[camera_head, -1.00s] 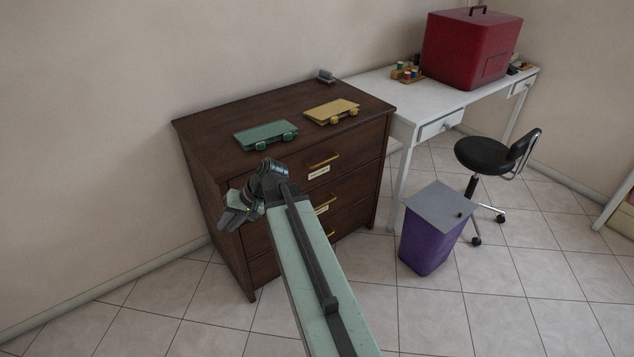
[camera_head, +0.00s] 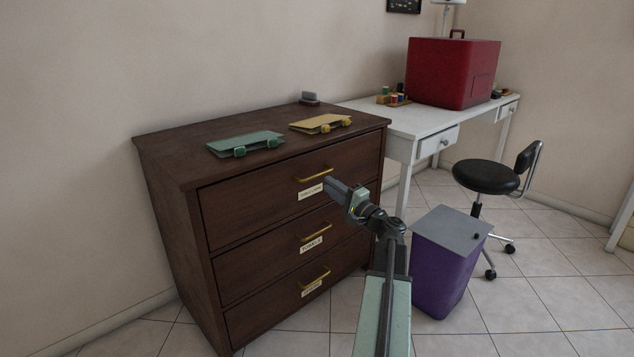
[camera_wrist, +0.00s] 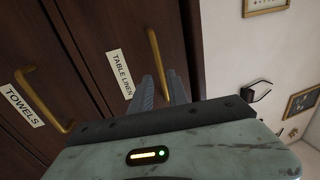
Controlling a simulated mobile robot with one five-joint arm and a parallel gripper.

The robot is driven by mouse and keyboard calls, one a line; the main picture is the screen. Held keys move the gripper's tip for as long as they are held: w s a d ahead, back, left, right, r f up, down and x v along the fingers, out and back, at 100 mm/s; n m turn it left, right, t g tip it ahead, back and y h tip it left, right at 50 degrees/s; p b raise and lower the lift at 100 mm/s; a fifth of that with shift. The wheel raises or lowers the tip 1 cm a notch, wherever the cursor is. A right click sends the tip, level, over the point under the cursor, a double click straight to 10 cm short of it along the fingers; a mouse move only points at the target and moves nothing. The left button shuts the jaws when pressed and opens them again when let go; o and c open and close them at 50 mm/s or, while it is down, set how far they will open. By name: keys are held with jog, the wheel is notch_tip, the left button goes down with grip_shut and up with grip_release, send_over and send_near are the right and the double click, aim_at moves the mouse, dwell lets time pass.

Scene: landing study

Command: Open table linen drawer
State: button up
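The table linen drawer (camera_head: 250,207) is the top drawer of a dark brown chest and is shut. Its brass handle (camera_head: 315,174) sits above a white label; in the wrist view the label (camera_wrist: 120,74) reads TABLE LINEN beside the handle (camera_wrist: 157,58). My gripper (camera_head: 333,187) is just below and in front of the handle's right end. In the wrist view its two fingers (camera_wrist: 163,90) are apart and empty, pointing at the drawer front. The handle's near end lines up between them; I cannot tell if they touch it.
The towels drawer (camera_head: 255,258) and a bottom drawer (camera_head: 262,307) are shut. Green (camera_head: 243,144) and yellow (camera_head: 320,124) folders lie on top. A purple bin (camera_head: 440,270) with a grey lid stands right of my arm. A black stool (camera_head: 487,177) and white desk (camera_head: 415,122) are further right.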

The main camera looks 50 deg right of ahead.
aim_at(318, 175)
jog(key=w, duration=0.2)
jog(key=w+r+p, duration=0.1)
jog(key=w, duration=0.4)
jog(key=shift+d+r, duration=0.2)
jog(key=shift+d, duration=0.2)
jog(key=shift+s, duration=0.1)
grip_shut()
dwell(0.6)
